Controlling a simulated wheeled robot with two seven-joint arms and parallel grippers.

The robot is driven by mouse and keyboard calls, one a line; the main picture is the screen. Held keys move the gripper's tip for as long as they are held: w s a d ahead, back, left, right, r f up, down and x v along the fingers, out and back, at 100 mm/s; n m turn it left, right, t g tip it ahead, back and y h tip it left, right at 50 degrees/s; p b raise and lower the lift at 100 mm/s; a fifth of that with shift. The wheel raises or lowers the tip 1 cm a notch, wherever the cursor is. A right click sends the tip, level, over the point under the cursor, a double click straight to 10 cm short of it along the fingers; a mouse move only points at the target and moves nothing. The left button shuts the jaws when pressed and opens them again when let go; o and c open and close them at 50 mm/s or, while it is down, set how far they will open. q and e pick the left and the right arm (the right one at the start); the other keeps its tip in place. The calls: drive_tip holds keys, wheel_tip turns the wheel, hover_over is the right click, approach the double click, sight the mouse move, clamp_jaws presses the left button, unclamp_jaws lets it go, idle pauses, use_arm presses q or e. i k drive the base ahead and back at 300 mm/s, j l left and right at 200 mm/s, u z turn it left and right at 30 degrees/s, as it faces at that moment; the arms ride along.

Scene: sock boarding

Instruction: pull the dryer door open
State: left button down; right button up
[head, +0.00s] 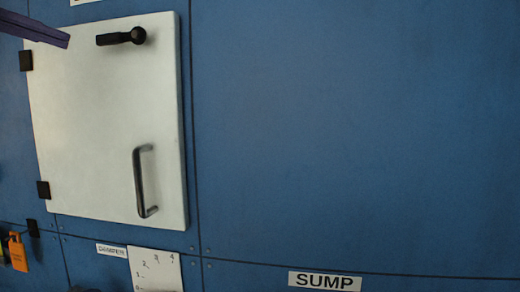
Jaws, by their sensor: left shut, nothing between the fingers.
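The dryer door (85,130) is a white panel on the left of the head view, set on a blue wall and lying flat against it as far as I can see. Two black hinges show on its left edge. A grey bar handle (140,182) stands upright at its lower right. A black lever latch (122,37) lies level near its top right. My left gripper (66,40) is a purple shape at the top left, in front of the door's upper left corner. It is shut and empty, apart from the handle and latch. My right gripper is out of view.
A sign reading SUMP (324,281) is at the bottom. A white card with numbers (155,270) and a small label (111,250) sit below the door. An orange tag (18,252) hangs at lower left. The blue wall (360,130) on the right is bare.

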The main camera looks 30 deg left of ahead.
sight(107, 121)
drive_tip(key=k+l, duration=0.25)
drive_tip(key=k, duration=0.2)
drive_tip(key=k+l, duration=0.25)
drive_tip(key=k, duration=0.25)
